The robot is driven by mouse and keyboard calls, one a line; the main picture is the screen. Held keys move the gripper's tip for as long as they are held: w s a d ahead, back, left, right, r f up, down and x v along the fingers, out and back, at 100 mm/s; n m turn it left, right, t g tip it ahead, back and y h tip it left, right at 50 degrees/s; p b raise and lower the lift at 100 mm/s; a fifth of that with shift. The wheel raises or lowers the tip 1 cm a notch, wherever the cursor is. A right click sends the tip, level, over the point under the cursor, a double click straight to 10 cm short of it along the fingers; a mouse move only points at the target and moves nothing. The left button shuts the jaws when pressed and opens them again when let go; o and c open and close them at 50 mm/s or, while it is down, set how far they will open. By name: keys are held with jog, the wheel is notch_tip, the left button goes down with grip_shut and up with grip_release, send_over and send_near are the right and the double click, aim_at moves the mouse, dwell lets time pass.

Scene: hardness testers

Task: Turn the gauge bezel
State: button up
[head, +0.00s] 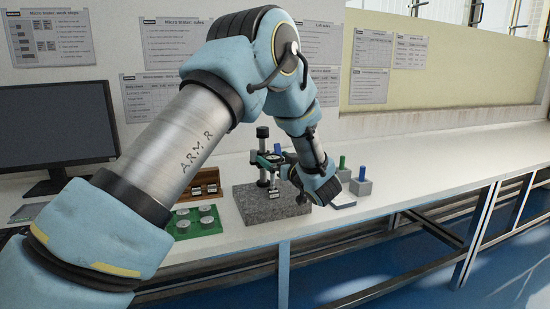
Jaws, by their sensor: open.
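A dial gauge (268,158) is held on a black stand (262,134) that rises from a speckled granite base (245,206) on the bench. Its bezel is small here, and its dial face cannot be read. My arm reaches over from the left and bends down to the right of the stand. My gripper (281,160) points left at the gauge's height, close beside it. It is open. My wrist and gripper hide part of the gauge's right side, and I cannot tell whether the fingers touch the bezel.
A green tray (208,233) with several round metal pieces lies left of the granite base, with a brown wooden rack (203,181) behind it. Grey blocks with a green peg (342,163) and a blue peg (362,174) stand at the right. A monitor (55,127) is far left. The bench's right part is clear.

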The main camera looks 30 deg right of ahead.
jog(key=c, duration=1.3)
jog(key=shift+a+f+m+h+b, duration=0.15)
jog(key=shift+m+h+b, duration=0.25)
jog(key=shift+h, duration=0.2)
jog(key=m+h+b, duration=0.2)
jog(key=h+b, duration=0.1)
jog(key=h, duration=0.1)
jog(key=shift+w+a+f+m+g, duration=0.1)
jog(key=shift+a+f+m+g, duration=0.05)
jog(key=shift+a+m+g, duration=0.2)
jog(key=m+h+b, duration=0.1)
jog(key=h, duration=0.1)
jog(key=m+g+h+b, duration=0.1)
jog(key=h+b, duration=0.1)
jog(key=shift+w+a+f+m+g, duration=0.1)
jog(key=shift+m+g, duration=0.15)
jog(key=shift+m, duration=0.1)
jog(key=m+g+h+b, duration=0.1)
jog(key=h+b, duration=0.1)
jog(key=m+g+h+b, duration=0.1)
jog(key=h+b, duration=0.1)
jog(key=shift+w+a+m+g, duration=0.15)
jog(key=shift+m+g, duration=0.25)
jog(key=shift+r+m+g+h+b, duration=0.3)
jog(key=shift+m+g+h+b, duration=0.3)
jog(key=shift+m+g+h, duration=0.15)
jog(key=shift+g, duration=0.25)
